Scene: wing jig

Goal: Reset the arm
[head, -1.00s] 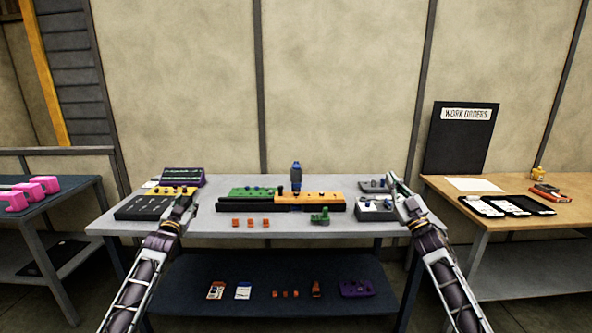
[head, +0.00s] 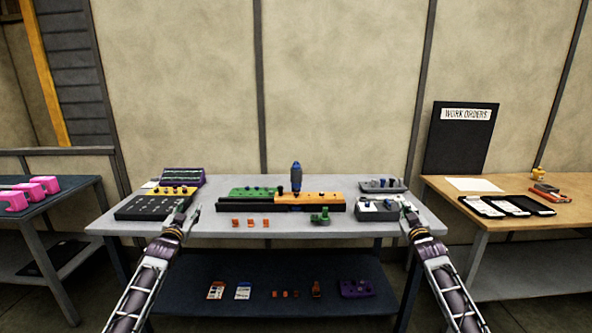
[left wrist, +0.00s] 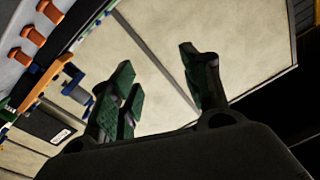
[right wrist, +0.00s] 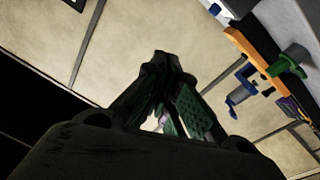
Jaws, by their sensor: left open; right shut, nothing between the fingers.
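My left gripper (head: 190,208) is over the left front part of the grey table, near the black tray. In the left wrist view its green-padded fingers (left wrist: 160,85) stand apart with nothing between them. My right gripper (head: 405,203) is at the right end of the table, by the small grey box. In the right wrist view its fingers (right wrist: 165,80) are closed together and hold nothing. Both arms come in from the lower corners of the head view.
The grey table (head: 300,226) carries a green and orange jig block (head: 318,197), a blue upright tool (head: 296,175), orange clips (head: 251,223), a green part (head: 320,216) and a black tray (head: 145,208). A wooden table (head: 540,218) stands at the right. The table's front middle is mostly clear.

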